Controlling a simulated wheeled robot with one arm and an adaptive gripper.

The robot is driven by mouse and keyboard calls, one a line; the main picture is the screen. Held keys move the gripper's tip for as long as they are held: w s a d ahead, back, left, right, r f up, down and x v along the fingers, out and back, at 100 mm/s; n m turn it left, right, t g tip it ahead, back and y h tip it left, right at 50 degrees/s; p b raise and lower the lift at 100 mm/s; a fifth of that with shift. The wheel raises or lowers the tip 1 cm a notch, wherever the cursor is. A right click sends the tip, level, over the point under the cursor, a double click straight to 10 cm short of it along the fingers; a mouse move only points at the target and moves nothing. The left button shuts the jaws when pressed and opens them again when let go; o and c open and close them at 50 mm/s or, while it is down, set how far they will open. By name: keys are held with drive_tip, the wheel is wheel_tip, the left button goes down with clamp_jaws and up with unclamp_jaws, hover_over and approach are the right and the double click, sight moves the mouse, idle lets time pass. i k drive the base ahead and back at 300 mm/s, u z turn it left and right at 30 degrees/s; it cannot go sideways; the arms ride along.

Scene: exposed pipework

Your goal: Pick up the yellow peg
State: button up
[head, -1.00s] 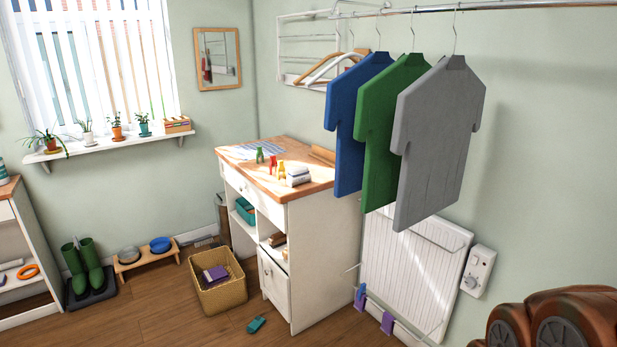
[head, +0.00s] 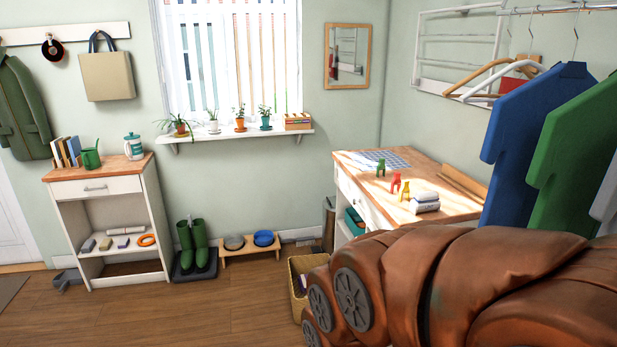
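The yellow peg (head: 405,191) stands on the wooden top of the white cabinet (head: 362,160) at the right of the head view. A red peg (head: 395,183) is just behind it and a green peg (head: 381,168) is farther back. My brown arm fills the lower right and hides the cabinet's front edge. My gripper is not in the picture.
Blue (head: 535,125) and green (head: 580,150) shirts hang at the right, close to the cabinet. A wicker basket (head: 298,290) stands on the floor, partly hidden by my arm. A white shelf unit (head: 110,185) stands at the left. The wooden floor between is mostly clear.

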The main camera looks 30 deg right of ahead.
sight(405, 187)
drive_tip(key=u, duration=0.25)
drive_tip(key=i, duration=1.8)
drive_tip(key=z, duration=0.75)
drive_tip(key=i, duration=1.3)
drive_tip(key=z, duration=1.4)
drive_tip(key=i, duration=0.3)
drive_tip(key=z, duration=0.2)
